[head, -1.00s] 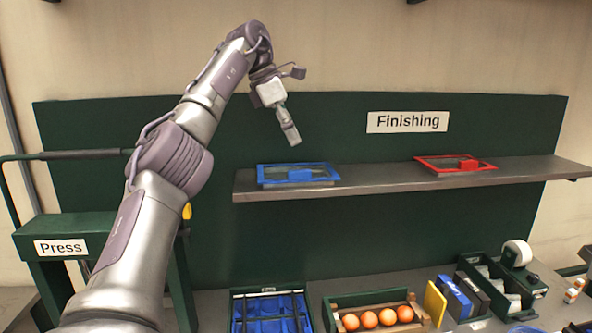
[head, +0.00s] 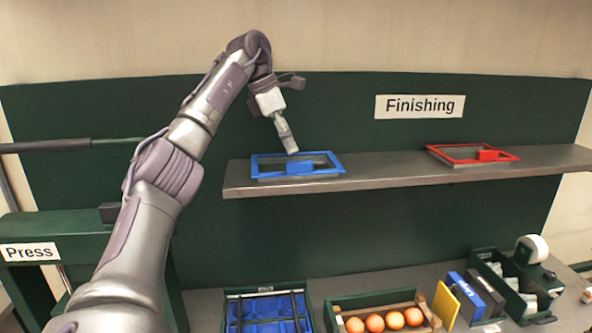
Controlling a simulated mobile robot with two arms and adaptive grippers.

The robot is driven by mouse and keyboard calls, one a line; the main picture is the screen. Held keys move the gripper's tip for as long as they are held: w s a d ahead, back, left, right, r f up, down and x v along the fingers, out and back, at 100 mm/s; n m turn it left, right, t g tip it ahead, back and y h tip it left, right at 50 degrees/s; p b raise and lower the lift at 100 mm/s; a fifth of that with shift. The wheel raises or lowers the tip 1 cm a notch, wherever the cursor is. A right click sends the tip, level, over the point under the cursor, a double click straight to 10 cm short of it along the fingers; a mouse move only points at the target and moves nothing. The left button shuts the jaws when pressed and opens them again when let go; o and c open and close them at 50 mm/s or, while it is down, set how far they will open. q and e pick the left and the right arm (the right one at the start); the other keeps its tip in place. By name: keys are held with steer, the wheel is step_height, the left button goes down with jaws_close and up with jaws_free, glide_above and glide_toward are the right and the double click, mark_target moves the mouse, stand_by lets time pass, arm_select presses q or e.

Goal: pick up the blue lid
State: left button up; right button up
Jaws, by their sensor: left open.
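The blue lid (head: 326,172) lies flat at the left end of the grey shelf (head: 390,175). It has a blue frame, a dark clear-looking middle and a blue block handle at its front edge. My left gripper (head: 291,150) points down just above the lid, over its middle, behind the handle in the picture. It is open and holds nothing; its fingers show nearly edge-on. I cannot tell whether the fingertips touch the lid. My right gripper is not in view.
A red lid (head: 472,161) lies at the right on the same shelf. Below stand a bin of blue parts (head: 228,296), a crate of oranges (head: 376,298), boxes and a tape dispenser (head: 532,248). The press (head: 70,240) is at the left. The shelf between the lids is clear.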

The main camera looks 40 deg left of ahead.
mark_target(298, 162)
arm_select(q)
steer(key=shift+p+x, duration=0.5)
steer(key=shift+x, duration=0.75)
steer(key=shift+d+f, duration=0.55)
steer(key=shift+f, duration=0.35)
steer(key=shift+w+f+p, duration=0.2)
steer(key=shift+f+p, duration=0.1)
steer(key=shift+w+f, duration=0.15)
jaws_close()
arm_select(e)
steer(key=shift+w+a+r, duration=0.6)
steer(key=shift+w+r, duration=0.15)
